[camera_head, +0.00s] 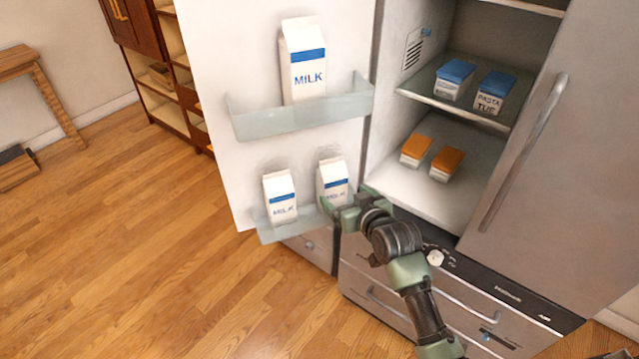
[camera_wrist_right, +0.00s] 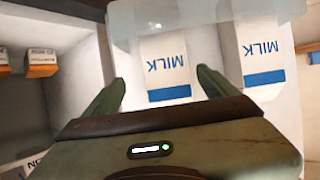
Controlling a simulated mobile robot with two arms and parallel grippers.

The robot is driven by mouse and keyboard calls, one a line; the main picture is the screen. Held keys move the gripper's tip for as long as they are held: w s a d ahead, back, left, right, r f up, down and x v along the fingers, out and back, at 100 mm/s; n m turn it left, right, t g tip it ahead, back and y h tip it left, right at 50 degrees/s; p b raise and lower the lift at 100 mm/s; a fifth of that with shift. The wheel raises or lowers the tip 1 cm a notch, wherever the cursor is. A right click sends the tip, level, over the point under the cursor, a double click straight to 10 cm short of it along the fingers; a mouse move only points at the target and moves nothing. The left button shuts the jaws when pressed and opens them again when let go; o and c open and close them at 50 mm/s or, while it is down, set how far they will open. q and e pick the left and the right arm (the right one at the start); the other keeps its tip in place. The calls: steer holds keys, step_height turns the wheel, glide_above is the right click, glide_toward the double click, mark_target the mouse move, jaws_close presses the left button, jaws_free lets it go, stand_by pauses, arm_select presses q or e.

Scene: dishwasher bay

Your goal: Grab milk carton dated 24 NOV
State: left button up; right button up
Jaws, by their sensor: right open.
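Three white milk cartons with a blue band stand on the open fridge door. One, the upper carton (camera_head: 303,62), is in the upper door shelf. The lower left carton (camera_head: 280,198) and lower right carton (camera_head: 332,178) stand in the lower shelf. No date is readable on any of them. My right gripper (camera_head: 343,201) is open in front of the lower right carton. In the right wrist view its fingers (camera_wrist_right: 160,80) lie to either side of this upside-down carton (camera_wrist_right: 163,62), which looks ungripped. The lower left carton (camera_wrist_right: 262,45) is beside it. My left gripper is out of view.
The door shelf rims (camera_head: 300,118) and (camera_head: 290,230) front the cartons. The fridge interior, right of the door, holds blue-topped boxes (camera_head: 455,80) and orange-topped boxes (camera_head: 446,163). Drawers (camera_head: 400,310) lie below. The wooden floor (camera_head: 150,260) at left is open.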

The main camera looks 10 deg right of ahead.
mark_target(331, 180)
steer(key=shift+w+a+r, duration=0.25)
steer(key=shift+w+r, duration=0.05)
steer(key=shift+w, duration=0.25)
steer(key=shift+w+a+r, duration=0.25)
steer(key=shift+w+r, duration=0.05)
steer(key=shift+w, duration=0.2)
steer(key=shift+p+x, duration=0.75)
steer(key=shift+x, duration=2.15)
steer(key=shift+a, duration=0.1)
steer(key=c, duration=1.9)
steer(key=shift+w+r, duration=0.1)
steer(key=shift+r, duration=0.1)
jaws_close()
